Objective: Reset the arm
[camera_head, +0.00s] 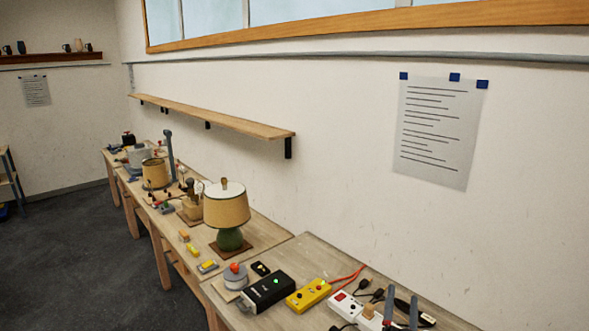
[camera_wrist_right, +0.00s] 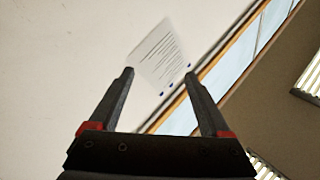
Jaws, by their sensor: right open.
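My right gripper (camera_head: 402,293) shows at the bottom right of the head view, its two dark fingers pointing up in front of the near table. In the right wrist view my right gripper (camera_wrist_right: 158,72) is open, with nothing between its fingers. That camera looks past the fingers at the wall, a paper sheet (camera_wrist_right: 160,55) and the window, all tilted. My left gripper is in neither view.
A workbench row runs along the wall. A green-based lamp (camera_head: 228,210), a black box (camera_head: 267,290), a yellow box (camera_head: 309,295) and a white power strip (camera_head: 347,307) stand on it. A wooden shelf (camera_head: 215,117) hangs above. Dark floor (camera_head: 75,255) is clear at left.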

